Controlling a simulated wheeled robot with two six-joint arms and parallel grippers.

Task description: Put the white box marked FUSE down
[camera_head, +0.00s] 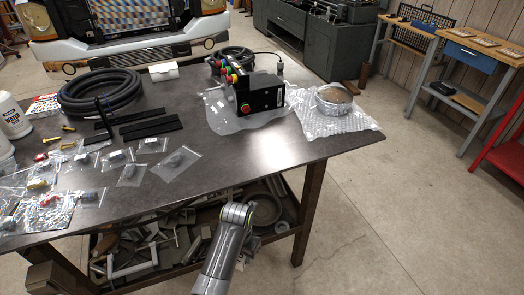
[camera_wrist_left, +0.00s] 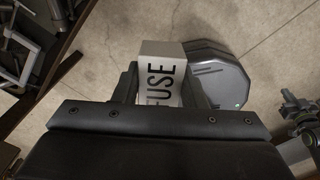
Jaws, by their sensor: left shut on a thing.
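The white box marked FUSE (camera_wrist_left: 161,90) shows in the left wrist view, with black letters on its face. My left gripper (camera_wrist_left: 160,80) is shut on it, with a dark finger on each side. The box is held in the air with the concrete floor in view behind it. In the head view a grey link of my arm rises at the bottom centre, in front of the table (camera_head: 262,152). The box and the gripper's fingers cannot be made out there. My right gripper is in neither view.
On the table lie a black hose coil (camera_head: 100,92), black strips (camera_head: 150,127), several bagged parts, a black control box (camera_head: 260,95) and a round part on bubble wrap (camera_head: 335,120). The table's front middle is bare. Metal scrap fills the lower shelf (camera_head: 150,250).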

